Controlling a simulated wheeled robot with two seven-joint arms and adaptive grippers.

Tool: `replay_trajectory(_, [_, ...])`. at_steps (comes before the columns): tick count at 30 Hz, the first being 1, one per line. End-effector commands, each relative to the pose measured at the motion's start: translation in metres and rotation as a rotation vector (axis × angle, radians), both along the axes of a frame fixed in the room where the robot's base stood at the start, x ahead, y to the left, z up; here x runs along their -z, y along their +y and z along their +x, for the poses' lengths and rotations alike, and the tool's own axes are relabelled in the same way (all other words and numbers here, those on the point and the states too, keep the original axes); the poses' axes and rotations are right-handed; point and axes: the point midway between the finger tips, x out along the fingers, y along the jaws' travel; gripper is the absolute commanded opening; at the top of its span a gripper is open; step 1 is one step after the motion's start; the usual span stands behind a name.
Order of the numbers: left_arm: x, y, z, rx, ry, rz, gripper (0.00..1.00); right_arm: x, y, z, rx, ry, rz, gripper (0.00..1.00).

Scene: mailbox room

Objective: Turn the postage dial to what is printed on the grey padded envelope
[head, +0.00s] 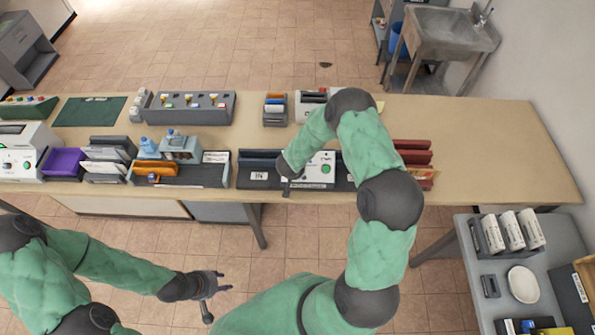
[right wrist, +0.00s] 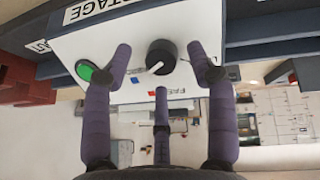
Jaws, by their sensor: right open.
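The white postage machine (head: 318,160) stands on the long table, partly behind my right forearm. The right wrist view shows its front (right wrist: 110,60), with a POSTAGE label, a green button (right wrist: 88,71) and the black dial (right wrist: 161,54). The dial's white pointer line slants toward the lower left of that picture. My right gripper (right wrist: 163,72) is open around the dial, its fingers apart from it. In the head view it is mostly hidden by my arm. I cannot pick out the grey padded envelope.
Dark trays (head: 259,170) flank the machine, with red upright holders (head: 412,157) to its right. An orange item (head: 155,167), a purple bin (head: 63,163) and a grey switch panel (head: 188,107) are further left. The table's right end is clear.

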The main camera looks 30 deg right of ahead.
Motion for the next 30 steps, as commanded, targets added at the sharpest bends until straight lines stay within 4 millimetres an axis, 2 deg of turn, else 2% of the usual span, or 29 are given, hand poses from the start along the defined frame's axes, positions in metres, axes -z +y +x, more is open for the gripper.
replay_trajectory(3, [0.000, 0.000, 0.000, 0.000, 0.000, 0.000, 0.40, -0.023, 0.008, -0.008, -0.001, -0.003, -0.001, 0.58])
replay_trajectory(9, [0.000, 0.000, 0.000, 0.000, 0.000, 0.000, 0.40, -0.056, 0.021, -0.022, -0.002, -0.001, 0.000, 0.58])
replay_trajectory(15, [0.000, 0.000, 0.000, 0.000, 0.000, 0.000, 0.40, -0.078, 0.030, -0.032, -0.001, 0.002, 0.001, 0.58])
replay_trajectory(30, [0.000, 0.000, 0.000, 0.000, 0.000, 0.000, 0.40, -0.084, 0.033, -0.036, 0.000, 0.004, 0.002, 0.58])
